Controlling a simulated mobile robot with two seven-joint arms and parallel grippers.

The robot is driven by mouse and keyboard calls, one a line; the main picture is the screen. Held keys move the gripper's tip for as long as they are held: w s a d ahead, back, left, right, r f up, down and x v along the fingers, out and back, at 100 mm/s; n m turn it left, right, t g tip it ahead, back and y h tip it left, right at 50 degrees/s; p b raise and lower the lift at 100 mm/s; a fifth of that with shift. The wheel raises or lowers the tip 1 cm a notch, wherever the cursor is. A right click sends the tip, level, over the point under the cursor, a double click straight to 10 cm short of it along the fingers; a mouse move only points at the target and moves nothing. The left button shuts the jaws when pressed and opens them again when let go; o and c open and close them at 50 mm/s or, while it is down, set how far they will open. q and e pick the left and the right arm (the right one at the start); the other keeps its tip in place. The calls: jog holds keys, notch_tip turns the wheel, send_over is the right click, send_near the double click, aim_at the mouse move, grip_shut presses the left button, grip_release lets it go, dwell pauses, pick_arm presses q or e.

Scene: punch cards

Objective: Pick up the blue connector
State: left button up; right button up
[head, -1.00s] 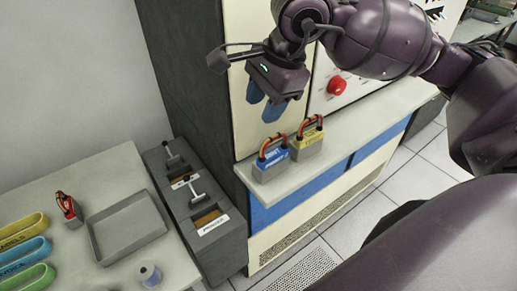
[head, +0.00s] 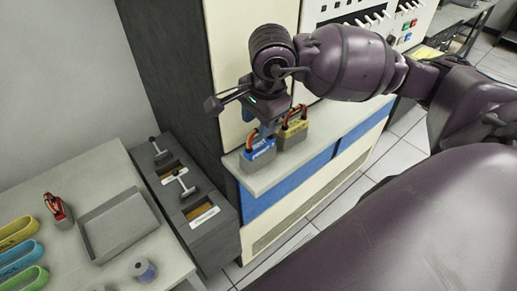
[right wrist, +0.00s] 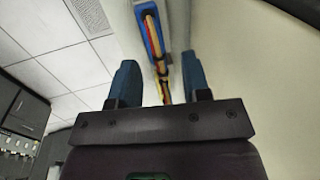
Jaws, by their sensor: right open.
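The blue connector (head: 258,156) is a grey and blue block with a looped red-orange cable on top. It stands upright on the ledge of the tall cabinet. My right gripper (head: 267,128) points down just above and behind it, with open blue fingers. In the right wrist view the blue connector (right wrist: 141,30) and its cable lie ahead, between the lines of the two open fingers (right wrist: 159,80). I cannot tell whether a finger touches the cable. The yellow connector (head: 293,134) stands close beside it on the right. My left gripper is not in view.
A grey unit with two T-handles (head: 185,200) stands left of the cabinet. The table at left holds an empty grey tray (head: 117,222), a red connector (head: 58,208), a spool (head: 144,270) and several coloured oblong pieces (head: 22,252). The ledge (head: 330,138) is clear to the right.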

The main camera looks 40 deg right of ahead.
aim_at(257, 128)
jog(key=shift+w+f, duration=0.15)
jog(key=shift+f, duration=0.65)
jog(key=shift+w+f, duration=0.1)
jog(key=shift+f, duration=0.7)
grip_shut()
